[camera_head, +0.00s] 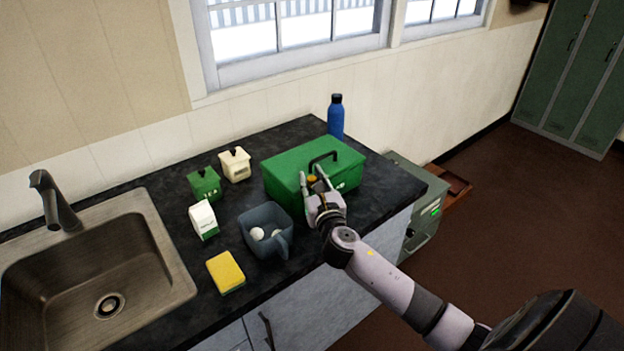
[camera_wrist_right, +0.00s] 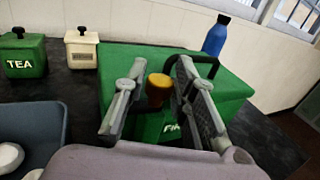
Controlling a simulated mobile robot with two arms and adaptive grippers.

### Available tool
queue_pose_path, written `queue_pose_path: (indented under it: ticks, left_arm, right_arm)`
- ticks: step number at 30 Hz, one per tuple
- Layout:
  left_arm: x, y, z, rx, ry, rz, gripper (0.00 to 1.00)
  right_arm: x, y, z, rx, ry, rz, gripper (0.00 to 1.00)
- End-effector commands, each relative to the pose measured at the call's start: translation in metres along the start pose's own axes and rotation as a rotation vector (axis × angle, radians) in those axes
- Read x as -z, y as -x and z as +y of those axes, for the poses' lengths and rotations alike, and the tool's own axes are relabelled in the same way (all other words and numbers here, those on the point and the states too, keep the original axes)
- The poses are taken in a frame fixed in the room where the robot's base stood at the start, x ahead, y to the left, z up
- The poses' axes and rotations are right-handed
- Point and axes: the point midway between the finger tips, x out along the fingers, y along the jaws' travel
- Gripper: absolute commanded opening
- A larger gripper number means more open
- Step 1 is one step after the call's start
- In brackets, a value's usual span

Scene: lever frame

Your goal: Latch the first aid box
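The green first aid box (camera_head: 292,165) stands on the dark counter with its lid down and a black handle (camera_head: 322,158) on top. An orange-brown round latch (camera_head: 312,179) is at the upper front edge of the box. My right gripper (camera_head: 317,178) is at the front of the box. In the right wrist view its two fingers (camera_wrist_right: 157,88) are spread, one on each side of the latch (camera_wrist_right: 159,88), with visible gaps. The box (camera_wrist_right: 135,60) fills the middle of that view. I cannot tell whether the latch is fastened. My left gripper is not in view.
A blue-grey jug (camera_head: 266,225) with white round things inside stands left of my right gripper. A milk carton (camera_head: 203,220), green tea canister (camera_head: 204,184), cream canister (camera_head: 235,164) and yellow sponge (camera_head: 226,272) are farther left. A blue bottle (camera_head: 336,117) stands behind the box. The sink (camera_head: 150,215) is at left.

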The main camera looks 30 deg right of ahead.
Motion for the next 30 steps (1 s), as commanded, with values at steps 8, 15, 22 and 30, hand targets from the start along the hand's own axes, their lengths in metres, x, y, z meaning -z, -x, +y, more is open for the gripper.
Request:
queue_pose_path:
  ticks: [8, 15, 22, 30]
  left_arm:
    - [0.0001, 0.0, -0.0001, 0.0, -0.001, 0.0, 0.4]
    - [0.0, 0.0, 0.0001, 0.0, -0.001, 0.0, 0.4]
    - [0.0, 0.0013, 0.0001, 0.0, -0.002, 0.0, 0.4]
    - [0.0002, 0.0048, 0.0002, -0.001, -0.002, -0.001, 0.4]
  right_arm:
    - [0.0, 0.0002, -0.0001, 0.0, 0.0, 0.0, 0.04]
    - [0.0, 0.0002, 0.0, 0.001, 0.0, 0.0, 0.0]
    - [-0.0003, 0.0002, 0.0005, 0.039, -0.001, 0.0, 0.0]
    - [-0.0008, -0.0001, 0.002, 0.201, -0.005, 0.001, 0.0]
